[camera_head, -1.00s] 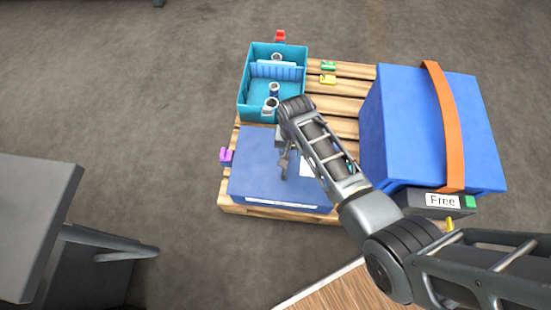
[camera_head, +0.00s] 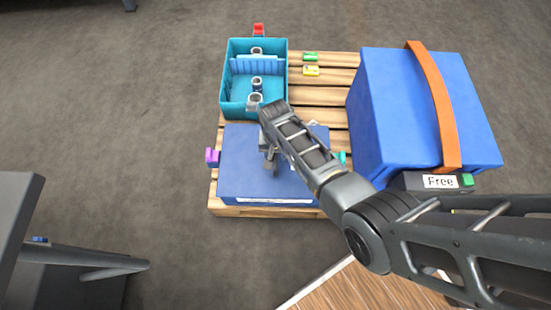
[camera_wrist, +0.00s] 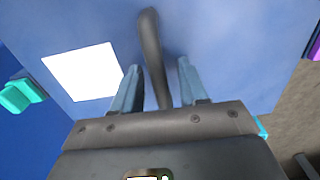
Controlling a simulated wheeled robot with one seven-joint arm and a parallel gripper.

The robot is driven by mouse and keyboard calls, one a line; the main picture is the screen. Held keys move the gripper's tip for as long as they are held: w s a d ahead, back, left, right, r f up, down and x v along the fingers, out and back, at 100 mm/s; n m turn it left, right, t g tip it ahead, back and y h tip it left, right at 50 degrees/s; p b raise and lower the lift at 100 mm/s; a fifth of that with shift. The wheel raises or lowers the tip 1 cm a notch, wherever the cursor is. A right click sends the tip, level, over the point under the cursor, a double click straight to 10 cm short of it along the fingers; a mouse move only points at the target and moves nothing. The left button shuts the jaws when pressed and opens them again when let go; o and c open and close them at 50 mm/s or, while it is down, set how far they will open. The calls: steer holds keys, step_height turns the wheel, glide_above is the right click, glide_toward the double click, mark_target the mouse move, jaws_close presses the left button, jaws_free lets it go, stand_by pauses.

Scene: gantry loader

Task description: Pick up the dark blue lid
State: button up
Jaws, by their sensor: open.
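The dark blue lid (camera_head: 240,180) lies flat on the near left part of the pallet, with a white label on top. It fills most of the wrist view (camera_wrist: 230,60), where its white label (camera_wrist: 85,72) shows at the left. A dark curved handle (camera_wrist: 150,45) stands up from the lid. My gripper (camera_wrist: 158,78) is open, with one finger on each side of the handle; I cannot tell whether either touches it. In the head view my gripper (camera_head: 270,160) is over the middle of the lid, and my arm hides part of the lid's right side.
A purple clip (camera_head: 212,157) and a teal clip (camera_head: 342,158) sit at the lid's sides. A teal bin (camera_head: 237,85) with metal parts stands behind it. A large blue box (camera_head: 390,110) with an orange strap (camera_head: 440,105) stands at right. A grey table (camera_head: 15,220) is at left.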

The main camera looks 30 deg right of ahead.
jaws_close()
steer(key=shift+r, duration=0.15)
stand_by(0.4)
